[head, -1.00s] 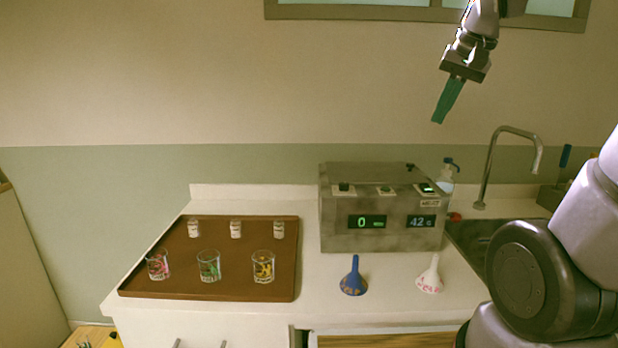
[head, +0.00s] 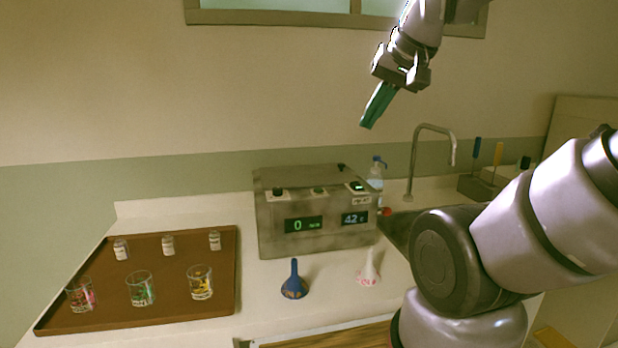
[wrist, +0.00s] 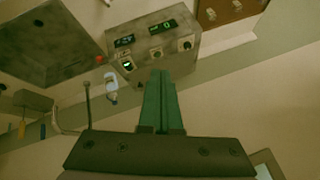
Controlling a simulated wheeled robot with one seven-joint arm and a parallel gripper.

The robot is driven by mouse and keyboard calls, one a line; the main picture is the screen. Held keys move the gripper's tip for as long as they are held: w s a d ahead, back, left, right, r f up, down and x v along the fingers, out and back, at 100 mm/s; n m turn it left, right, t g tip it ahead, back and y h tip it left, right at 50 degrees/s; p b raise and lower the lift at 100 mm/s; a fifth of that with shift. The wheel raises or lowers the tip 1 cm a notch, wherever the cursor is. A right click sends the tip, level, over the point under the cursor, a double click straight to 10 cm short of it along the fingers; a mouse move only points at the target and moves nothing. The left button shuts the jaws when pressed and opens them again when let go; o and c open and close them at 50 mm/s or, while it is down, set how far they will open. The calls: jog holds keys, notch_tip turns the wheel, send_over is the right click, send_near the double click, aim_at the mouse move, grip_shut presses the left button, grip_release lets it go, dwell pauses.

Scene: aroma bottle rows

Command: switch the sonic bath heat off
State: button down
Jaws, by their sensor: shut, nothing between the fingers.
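The sonic bath (head: 312,240) is a grey metal box on the counter. Its front has a green display (head: 304,225) reading 0 and a paler one (head: 355,219) reading 42. On top are a dark knob (head: 277,193), a green-marked control (head: 319,190) and, at the right, a switch with a lit green face (head: 357,186) above a small unreadable label. The lit switch also shows in the wrist view (wrist: 127,65). My gripper (head: 368,124) has green fingers, shut and empty, high above the bath's right end and apart from it. In the wrist view its fingers (wrist: 161,76) point toward the bath.
A brown tray (head: 215,300) with several glasses and small jars lies left.

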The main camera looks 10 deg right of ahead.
jog(key=w+d+n+g, duration=0.1)
jog(key=w+d+n, duration=0.1)
jog(key=w+n, duration=0.35)
jog(key=n+g+h, duration=0.2)
jog(key=n+g, duration=0.2)
jog(key=n, duration=1.3)
send_over(355, 183)
jog(key=s, duration=0.2)
notch_tip(355, 183, down, 7)
jog(key=shift+s+f, duration=0.15)
jog(key=shift+m, duration=0.25)
jog(key=f, duration=0.4)
jog(key=w+f, duration=0.1)
jog(key=f, duration=0.4)
jog(key=w+f, duration=0.1)
jog(key=f, duration=0.4)
